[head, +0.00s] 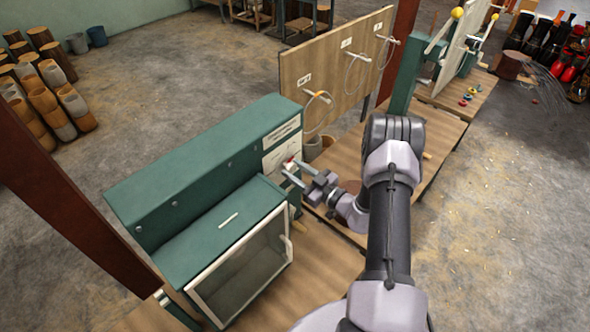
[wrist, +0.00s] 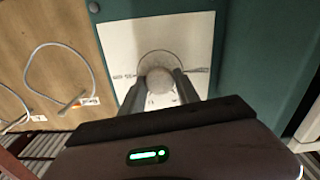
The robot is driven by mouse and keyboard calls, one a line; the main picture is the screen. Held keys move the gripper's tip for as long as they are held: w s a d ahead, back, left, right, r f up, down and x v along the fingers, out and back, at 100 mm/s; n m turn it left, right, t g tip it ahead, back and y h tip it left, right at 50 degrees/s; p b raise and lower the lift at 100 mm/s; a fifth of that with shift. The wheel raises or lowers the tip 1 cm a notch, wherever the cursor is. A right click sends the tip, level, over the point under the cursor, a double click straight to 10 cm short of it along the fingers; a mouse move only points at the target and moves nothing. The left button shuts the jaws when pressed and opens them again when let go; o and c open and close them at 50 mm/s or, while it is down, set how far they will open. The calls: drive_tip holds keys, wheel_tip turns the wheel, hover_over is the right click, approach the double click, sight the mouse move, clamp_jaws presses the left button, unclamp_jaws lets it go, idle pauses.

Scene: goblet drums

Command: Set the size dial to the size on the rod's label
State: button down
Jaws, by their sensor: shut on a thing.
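The size dial (wrist: 159,77) is a round knob on a pale plate (wrist: 118,42) on the green machine (head: 190,172). In the head view the dial (head: 289,164) is a small red and white spot near the machine's right end. My gripper (wrist: 160,88) has one finger on each side of the knob and is shut on it. In the head view my gripper (head: 291,172) reaches the panel from the right. Marks beside the dial are too small to read. I cannot make out the rod or read its label.
A wooden board (head: 335,68) behind the machine carries pegs, small white labels and wire loops; one loop (wrist: 55,75) shows at the wrist view's left. A glazed door (head: 240,275) fronts the machine's lower part. Wooden bench top (head: 325,262) lies between machine and arm.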

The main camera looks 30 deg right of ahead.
drive_tip(key=shift+m, duration=0.6)
drive_tip(key=c, duration=0.9)
unclamp_jaws()
drive_tip(key=b+v, duration=0.2)
drive_tip(key=v, duration=1.5)
drive_tip(key=shift+s, duration=0.25)
